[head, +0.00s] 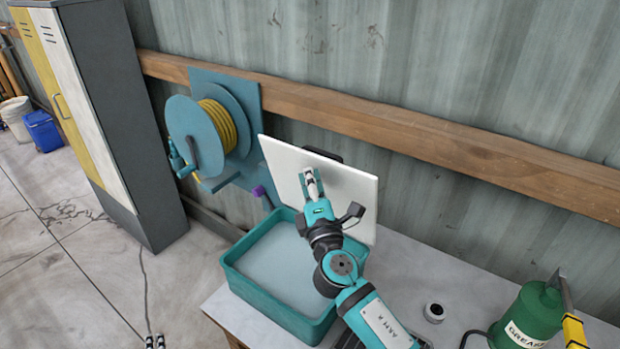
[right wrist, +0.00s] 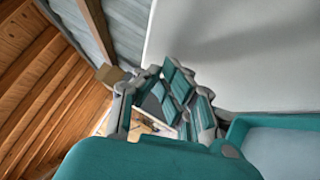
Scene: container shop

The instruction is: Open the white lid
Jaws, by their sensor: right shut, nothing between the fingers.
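The white lid (head: 350,205) stands raised, nearly upright, at the back edge of the teal box (head: 238,280). The box is open at the top and its pale inside shows. My right gripper (head: 311,180) is shut and empty, in front of the lid's inner face; I cannot tell whether it touches it. In the right wrist view, its fingers (right wrist: 170,100) show beside the lid (right wrist: 235,50), with the box's rim (right wrist: 238,132) at the lower right. Two small tips, probably my left gripper (head: 155,342), show at the bottom edge of the head view.
The box stands on a pale bench (head: 420,270). A green grease can (head: 530,315) and a small dark-and-white ring (head: 434,312) are to its right. A hose reel (head: 205,135) hangs on the wall behind. A tall locker (head: 110,110) stands at left.

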